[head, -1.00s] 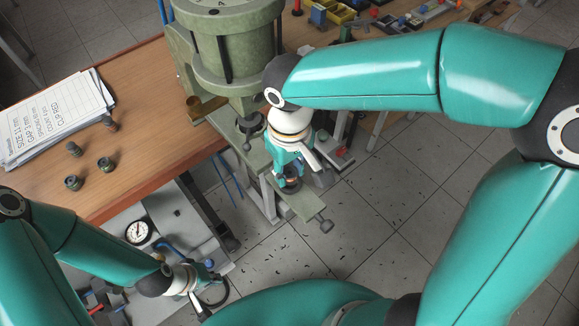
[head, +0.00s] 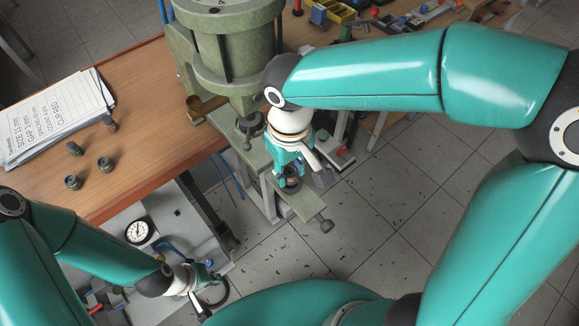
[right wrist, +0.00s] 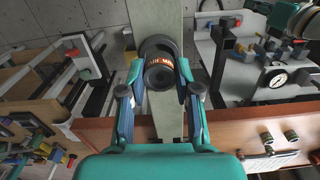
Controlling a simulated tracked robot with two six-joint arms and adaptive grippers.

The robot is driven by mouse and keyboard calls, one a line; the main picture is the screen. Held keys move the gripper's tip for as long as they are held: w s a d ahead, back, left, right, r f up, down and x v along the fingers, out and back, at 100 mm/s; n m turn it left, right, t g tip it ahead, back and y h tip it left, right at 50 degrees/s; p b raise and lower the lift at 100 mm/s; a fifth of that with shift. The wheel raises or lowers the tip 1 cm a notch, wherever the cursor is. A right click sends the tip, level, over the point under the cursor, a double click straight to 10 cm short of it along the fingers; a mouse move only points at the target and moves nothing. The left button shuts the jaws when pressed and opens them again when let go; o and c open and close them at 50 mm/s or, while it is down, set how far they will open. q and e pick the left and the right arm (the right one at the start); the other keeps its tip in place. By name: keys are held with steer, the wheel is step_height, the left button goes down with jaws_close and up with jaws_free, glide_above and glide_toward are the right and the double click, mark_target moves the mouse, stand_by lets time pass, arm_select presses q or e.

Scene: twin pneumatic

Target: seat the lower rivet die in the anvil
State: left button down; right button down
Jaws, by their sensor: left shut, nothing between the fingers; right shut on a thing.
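The lower rivet die (right wrist: 160,74), a dark round piece with an orange and white marked band, is between the fingers of my right gripper (right wrist: 159,82) in the right wrist view. In the head view my right gripper (head: 290,178) points down over the green anvil arm (head: 305,206) of the press, and the die is mostly hidden. The anvil arm (right wrist: 156,20) runs behind the die in the right wrist view. I cannot tell whether the die touches or sits in its seat. My left gripper (head: 206,274) is shut and empty, low at the left.
The green press (head: 228,50) stands at the table edge. Several dark dies (head: 105,164) and a stack of printed sheets (head: 55,115) lie on the wooden table (head: 150,150). A pressure gauge (head: 138,232) is near my left arm.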

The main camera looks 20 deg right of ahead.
mark_target(290, 172)
steer(key=shift+f+b, duration=0.8)
steer(key=shift+f, duration=0.15)
steer(key=c, duration=0.7)
jaws_free()
steer(key=shift+c, duration=0.2)
step_height(290, 172, up, 11)
steer(key=shift+r, duration=0.5)
